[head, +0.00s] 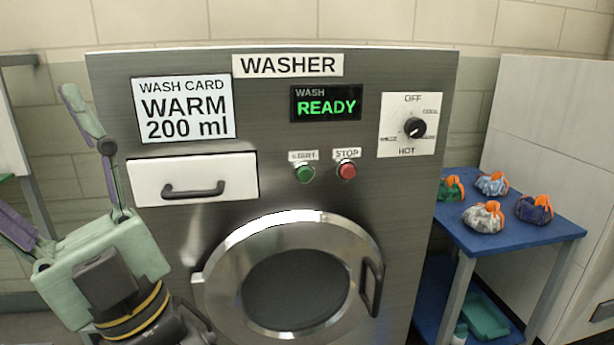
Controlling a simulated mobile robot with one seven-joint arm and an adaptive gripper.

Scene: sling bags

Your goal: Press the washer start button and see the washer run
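The washer (290,195) is a grey metal machine facing me. Its green start button (305,173) is under a START label, with the red stop button (347,170) to its right. The display (326,103) reads WASH READY in green. The round door (293,278) looks shut, its dark handle on the right. The detergent drawer (195,179) is shut. The dial (415,127) is at the upper right; its setting is hard to read. My gripper (36,152) is at the far left, fingers spread wide and empty, apart from the start button.
A wash card (184,108) on the washer reads WARM 200 ml. A blue table (510,247) at the right holds several tied bags with orange tops. A teal tray (484,317) lies on its lower shelf. A white panel (555,150) stands behind. The space before the buttons is clear.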

